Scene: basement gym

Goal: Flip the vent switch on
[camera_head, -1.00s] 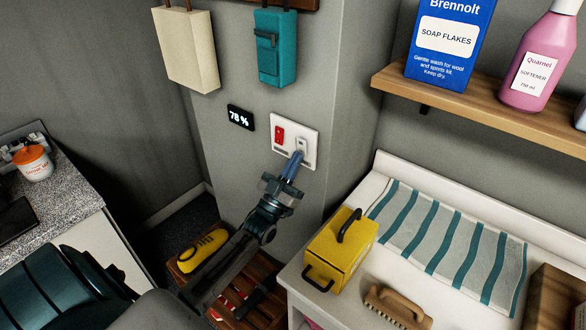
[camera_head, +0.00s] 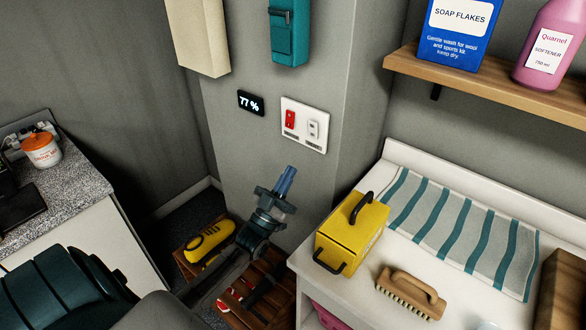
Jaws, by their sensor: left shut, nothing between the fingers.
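A white switch plate (camera_head: 305,125) is on the grey wall. It carries a red rocker switch (camera_head: 290,118) on the left and a white rocker switch (camera_head: 314,129) on the right, each with a small label below that is too small to read. My left gripper (camera_head: 287,177) is shut and empty, below the plate and apart from it, with its blue fingertips pointing up. A small black display (camera_head: 250,102) left of the plate reads 77 %. My right gripper is not in view.
A yellow box (camera_head: 347,248) and a wooden brush (camera_head: 410,290) stand on the white counter by a striped towel (camera_head: 460,228). A wooden shelf (camera_head: 490,88) juts out at upper right. A slatted wooden bench (camera_head: 277,300) is below my left arm.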

